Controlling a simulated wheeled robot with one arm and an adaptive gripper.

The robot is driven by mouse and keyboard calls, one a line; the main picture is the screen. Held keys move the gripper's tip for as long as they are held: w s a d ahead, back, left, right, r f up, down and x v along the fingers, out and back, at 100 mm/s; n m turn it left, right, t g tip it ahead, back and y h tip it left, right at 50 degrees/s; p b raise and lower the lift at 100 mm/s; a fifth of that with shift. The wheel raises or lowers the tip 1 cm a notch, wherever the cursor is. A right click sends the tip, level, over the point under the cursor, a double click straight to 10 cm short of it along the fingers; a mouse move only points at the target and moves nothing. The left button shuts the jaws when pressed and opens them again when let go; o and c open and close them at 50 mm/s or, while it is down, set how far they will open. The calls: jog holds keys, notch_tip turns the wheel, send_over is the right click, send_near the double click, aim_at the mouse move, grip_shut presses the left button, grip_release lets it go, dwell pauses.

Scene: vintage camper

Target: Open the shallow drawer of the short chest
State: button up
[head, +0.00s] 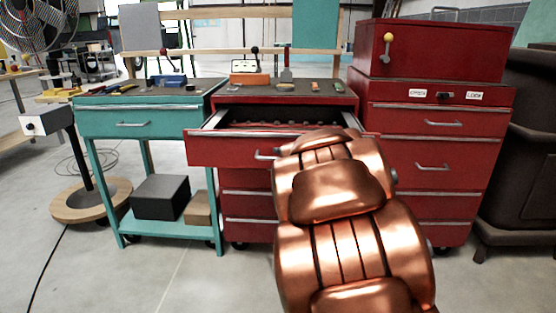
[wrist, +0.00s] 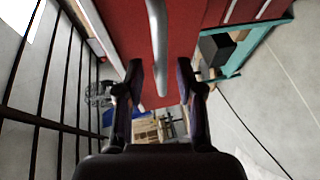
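The short red chest (head: 246,230) stands in the middle of the head view. Its top shallow drawer (head: 228,151) is pulled out, and dark contents show inside. The drawer's grey bar handle (head: 264,155) is partly hidden behind my copper arm. In the wrist view, the handle (wrist: 157,35) runs between the two dark fingers of my gripper (wrist: 159,70), in front of the red drawer front (wrist: 118,25). A gap shows on both sides of the bar, so the fingers are open around it and not clamped. My gripper is hidden in the head view.
A teal cart (head: 130,122) stands close on the left, with a dark box (head: 160,198) on its lower shelf. A taller red cabinet (head: 440,150) adjoins on the right, with a dark stove-like body beyond. A fan stands far left. The floor in front is clear.

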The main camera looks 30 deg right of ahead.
jog(key=v, duration=1)
jog(key=shift+s, duration=0.15)
jog(key=shift+a, duration=0.1)
dwell(0.3)
